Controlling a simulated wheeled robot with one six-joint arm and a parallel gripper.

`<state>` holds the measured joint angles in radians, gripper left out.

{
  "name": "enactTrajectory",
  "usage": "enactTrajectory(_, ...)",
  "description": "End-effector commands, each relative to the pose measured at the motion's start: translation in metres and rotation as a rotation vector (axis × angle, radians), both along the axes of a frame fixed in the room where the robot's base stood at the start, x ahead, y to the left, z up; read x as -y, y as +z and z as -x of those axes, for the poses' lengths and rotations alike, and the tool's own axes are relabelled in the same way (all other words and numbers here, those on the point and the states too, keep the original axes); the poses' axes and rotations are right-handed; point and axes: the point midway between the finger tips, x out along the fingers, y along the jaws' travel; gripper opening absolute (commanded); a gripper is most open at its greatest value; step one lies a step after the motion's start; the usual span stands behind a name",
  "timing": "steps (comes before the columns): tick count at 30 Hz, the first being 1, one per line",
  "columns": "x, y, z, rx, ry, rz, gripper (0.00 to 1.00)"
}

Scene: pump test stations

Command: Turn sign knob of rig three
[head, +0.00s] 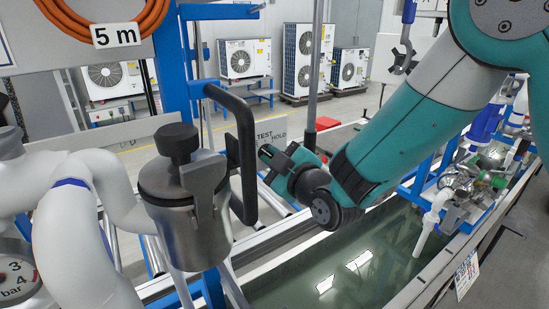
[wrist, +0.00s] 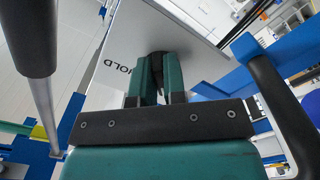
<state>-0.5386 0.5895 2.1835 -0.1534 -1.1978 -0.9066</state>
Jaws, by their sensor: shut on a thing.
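A white sign (head: 271,130) lettered "TEST" and "HOLD" stands behind the metal pot in the head view. In the wrist view the sign (wrist: 112,50) fills the upper middle, with "HOLD" readable and tilted. The dark sign knob (wrist: 158,56) sits on its face, between my fingertips and partly hidden by them. My gripper (head: 267,153) reaches in from the right to the sign's lower part. In the wrist view my gripper's teal fingers (wrist: 162,65) are shut on the knob. No rig number is readable here.
A metal pot (head: 187,215) with a black handle stands close left of my gripper. A water tank (head: 350,260) lies below my arm. In the wrist view a black handle (wrist: 285,115) is close on the right.

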Motion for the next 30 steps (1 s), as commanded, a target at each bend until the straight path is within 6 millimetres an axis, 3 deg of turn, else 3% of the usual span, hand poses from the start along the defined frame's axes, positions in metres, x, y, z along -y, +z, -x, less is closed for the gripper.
enactTrajectory(30, -0.0019, -0.0026, 0.0014, -0.377, -0.001, -0.568, 0.00)
